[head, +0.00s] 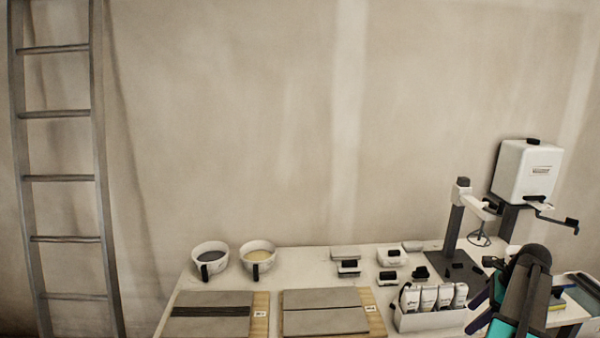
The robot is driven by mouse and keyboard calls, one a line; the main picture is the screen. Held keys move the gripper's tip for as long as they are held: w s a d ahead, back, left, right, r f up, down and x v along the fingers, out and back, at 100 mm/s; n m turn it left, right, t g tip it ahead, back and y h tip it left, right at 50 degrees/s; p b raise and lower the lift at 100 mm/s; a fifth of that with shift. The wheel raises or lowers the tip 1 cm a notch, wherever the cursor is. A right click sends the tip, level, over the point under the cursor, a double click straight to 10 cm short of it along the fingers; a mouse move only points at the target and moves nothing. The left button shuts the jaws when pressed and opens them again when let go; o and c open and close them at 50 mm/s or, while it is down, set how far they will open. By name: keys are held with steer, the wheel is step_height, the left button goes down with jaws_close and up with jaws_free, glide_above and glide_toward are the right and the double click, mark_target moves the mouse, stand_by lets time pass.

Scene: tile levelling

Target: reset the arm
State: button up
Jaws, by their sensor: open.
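My arm reaches in at the lower right corner, with dark links and teal parts. My gripper (478,312) shows as two dark purple-blue fingers at the arm's left side, spread apart with nothing seen between them. It is just right of a white box of labelled pouches (430,321) on the table. Part of the arm is cut off by the bottom edge.
The white table (310,262) carries two tile boards (212,298) (325,297), a bucket of grey mix (210,260), a bucket of cream mix (257,258), small blocks (388,257) and a mixer stand (456,225). A white dispenser (526,172) stands behind my arm. A ladder (58,180) leans at left.

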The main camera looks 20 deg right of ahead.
steer(key=w+a+f+n+g+y+b, duration=0.15)
steer(key=w+a+f+n, duration=0.35)
steer(key=a+f, duration=1.05)
steer(key=w+a+f+n+g+h+b, duration=0.1)
steer(key=w+a+f+n+g+b, duration=0.2)
steer(key=a+f+n, duration=0.9)
steer(key=s+a+f+n+g+b, duration=0.15)
steer(key=s+a+f, duration=0.25)
steer(key=a+f, duration=0.5)
steer(key=s+a+f+n+g+b, duration=0.1)
steer(key=s+a+f+n+g, duration=0.15)
steer(key=a+f, duration=0.6)
steer(key=s+a+f+n+h+b, duration=0.1)
steer(key=s+a+f+n, duration=0.2)
steer(key=s+a+n, duration=0.1)
steer(key=s+a+f+n+h+b, duration=0.1)
steer(key=s+a+f+n+h, duration=0.1)
steer(key=s+a, duration=0.5)
steer(key=shift+s+f+n+g, duration=0.45)
steer(key=shift+s+f+n, duration=0.15)
steer(key=shift+s+n, duration=0.5)
